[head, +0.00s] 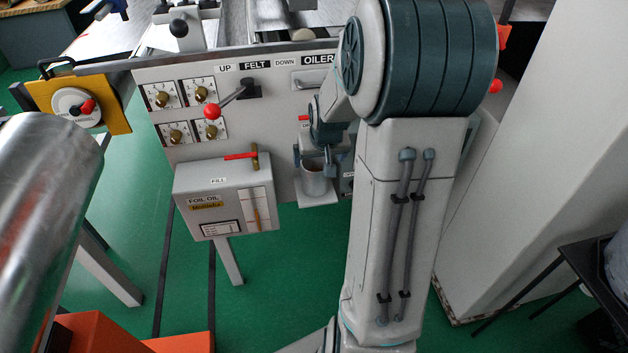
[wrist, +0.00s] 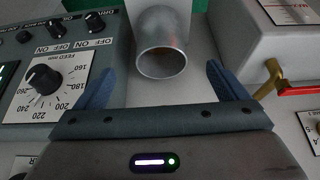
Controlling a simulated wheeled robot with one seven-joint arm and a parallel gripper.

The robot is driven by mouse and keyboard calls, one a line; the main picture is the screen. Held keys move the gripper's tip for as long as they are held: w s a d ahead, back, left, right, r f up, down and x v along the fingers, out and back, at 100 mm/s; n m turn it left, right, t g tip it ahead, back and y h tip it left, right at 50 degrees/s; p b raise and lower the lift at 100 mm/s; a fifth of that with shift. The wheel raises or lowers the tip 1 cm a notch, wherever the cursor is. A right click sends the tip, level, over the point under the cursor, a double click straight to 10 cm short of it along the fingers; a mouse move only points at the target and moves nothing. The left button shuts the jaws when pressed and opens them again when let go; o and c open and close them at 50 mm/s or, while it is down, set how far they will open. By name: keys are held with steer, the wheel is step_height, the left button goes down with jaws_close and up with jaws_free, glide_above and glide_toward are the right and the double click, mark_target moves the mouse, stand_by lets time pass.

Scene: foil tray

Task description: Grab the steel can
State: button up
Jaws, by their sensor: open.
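The steel can (head: 316,184) is a plain grey cylinder on a small pale shelf (head: 318,200) at the front of the machine. In the wrist view the steel can (wrist: 162,65) shows its round rim near the top centre, between and slightly beyond the fingertips. My gripper (head: 313,163) is open, with its blue fingers at the can's upper part in the head view. In the wrist view my gripper (wrist: 160,78) has one finger on each side of the can, with gaps visible. Whether the fingers reach around it is unclear.
A foil oil box (head: 225,197) with a red-handled valve stands left of the can. A control box with a feed dial (wrist: 43,80) is close on the left in the wrist view. A red-knobbed lever (head: 212,111) juts from the panel. Green floor (head: 290,260) is open below.

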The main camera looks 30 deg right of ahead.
mark_target(316, 175)
steer(key=b+x, duration=0.8)
steer(key=x, duration=0.4)
steer(key=shift+w+f+b, duration=0.1)
steer(key=shift+f+b, duration=0.2)
steer(key=shift+b, duration=0.05)
steer(key=shift+r, duration=0.1)
steer(key=c, duration=1.3)
steer(key=shift+c, duration=0.5)
steer(key=shift+r, duration=0.1)
